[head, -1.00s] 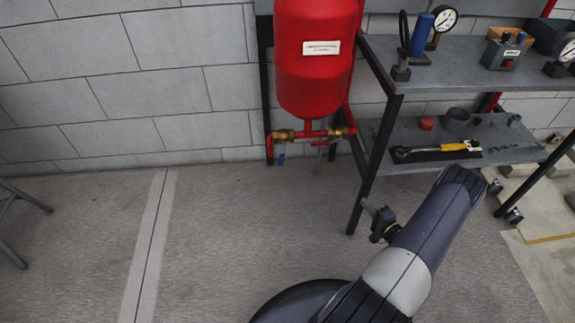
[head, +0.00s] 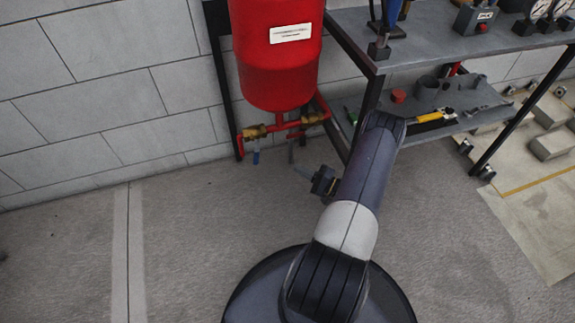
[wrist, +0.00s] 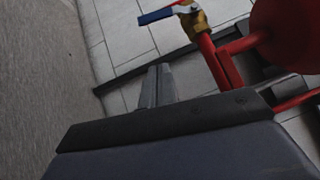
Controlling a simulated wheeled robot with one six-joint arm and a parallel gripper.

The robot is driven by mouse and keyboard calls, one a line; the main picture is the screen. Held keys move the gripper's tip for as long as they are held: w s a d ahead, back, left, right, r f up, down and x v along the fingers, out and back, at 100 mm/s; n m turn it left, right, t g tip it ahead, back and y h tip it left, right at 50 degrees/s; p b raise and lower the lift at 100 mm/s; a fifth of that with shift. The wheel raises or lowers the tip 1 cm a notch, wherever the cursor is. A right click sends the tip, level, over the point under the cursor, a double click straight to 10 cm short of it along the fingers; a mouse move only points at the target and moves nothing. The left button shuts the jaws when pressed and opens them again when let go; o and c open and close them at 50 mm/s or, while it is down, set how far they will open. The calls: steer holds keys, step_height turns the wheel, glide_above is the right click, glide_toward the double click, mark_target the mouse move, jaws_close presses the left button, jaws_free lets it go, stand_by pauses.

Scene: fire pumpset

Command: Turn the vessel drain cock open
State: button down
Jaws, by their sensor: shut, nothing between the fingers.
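A red vessel (head: 278,60) with a white label hangs against the wall. Red piping below it carries a left brass cock (head: 254,132) with a blue lever (head: 256,156) hanging down, and a right brass fitting (head: 314,117). I cannot tell from markings which is the drain cock. In the wrist view, a brass cock (wrist: 197,20) with a blue lever (wrist: 157,15), red near its end, lies beyond my fingers. My gripper (wrist: 158,72) is shut and empty, apart from the cock. In the head view my gripper (head: 301,172) shows small, right of and below the blue lever.
A grey shelf rack (head: 425,45) stands right of the vessel, with gauges above and a yellow-handled tool (head: 430,117) below. Its dark front leg is close to my arm. The floor (head: 180,230) left of my arm is clear. Pale blocks (head: 552,145) lie at the right.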

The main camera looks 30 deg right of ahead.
mark_target(256, 154)
steer(key=s+a+b+x, duration=0.1)
steer(key=a+x, duration=0.1)
steer(key=x, duration=0.9)
steer(key=shift+a+b, duration=0.25)
steer(key=shift+b, duration=0.15)
steer(key=shift+a, duration=0.1)
steer(key=shift+a+b, duration=0.15)
steer(key=shift+b, duration=0.25)
